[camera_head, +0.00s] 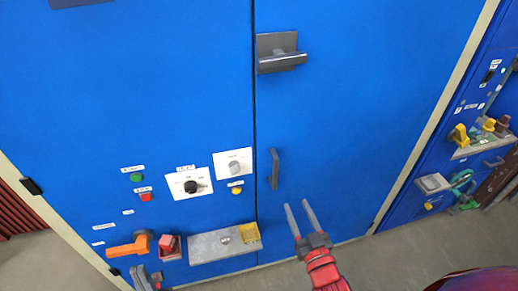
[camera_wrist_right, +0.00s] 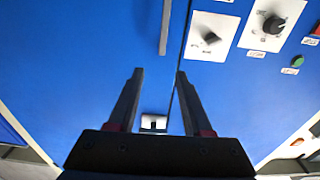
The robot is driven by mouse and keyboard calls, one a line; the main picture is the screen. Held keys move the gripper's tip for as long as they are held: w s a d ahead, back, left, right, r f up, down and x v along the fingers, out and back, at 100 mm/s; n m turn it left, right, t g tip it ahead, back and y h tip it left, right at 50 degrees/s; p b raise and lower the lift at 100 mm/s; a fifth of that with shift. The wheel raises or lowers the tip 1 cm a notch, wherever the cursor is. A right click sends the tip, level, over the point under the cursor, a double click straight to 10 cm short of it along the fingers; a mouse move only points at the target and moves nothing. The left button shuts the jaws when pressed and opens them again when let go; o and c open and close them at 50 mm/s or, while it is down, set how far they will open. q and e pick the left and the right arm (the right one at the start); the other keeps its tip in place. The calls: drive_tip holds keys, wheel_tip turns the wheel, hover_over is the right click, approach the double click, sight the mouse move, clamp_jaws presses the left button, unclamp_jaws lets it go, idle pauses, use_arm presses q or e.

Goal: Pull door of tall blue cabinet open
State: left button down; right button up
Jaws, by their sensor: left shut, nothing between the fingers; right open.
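The tall blue cabinet (camera_head: 350,100) fills most of the head view, its right door meeting the left panel flush along a vertical seam. The door carries a dark vertical handle (camera_head: 274,168) beside the seam and a grey lever handle on a plate (camera_head: 277,42) higher up. The right wrist view also shows the vertical handle (camera_wrist_right: 165,27) and, between the fingers, the lever handle (camera_wrist_right: 153,123). My right gripper (camera_head: 298,208) is open and empty, just right of and below the vertical handle in the picture. My left gripper (camera_head: 140,274), partly cut off at the bottom left, looks shut and empty.
The left panel has knobs (camera_head: 190,187), buttons, an orange handle (camera_head: 130,247) and a protruding grey box (camera_head: 215,246) low down. Another blue cabinet with protruding fittings (camera_head: 470,145) stands at the right. Grey floor (camera_head: 400,250) is clear before the door.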

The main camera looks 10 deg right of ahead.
drive_tip(key=b, duration=0.6)
approach(277, 168)
drive_tip(key=w, duration=0.1)
drive_tip(key=shift+g, duration=0.3)
drive_tip(key=w, duration=0.5)
drive_tip(key=w+p, duration=0.1)
drive_tip(key=w, duration=0.2)
drive_tip(key=shift+w+a+r, duration=0.15)
drive_tip(key=shift+a+r, duration=0.2)
drive_tip(key=shift+w+f, duration=0.1)
drive_tip(key=shift+w, duration=0.7)
clamp_jaws()
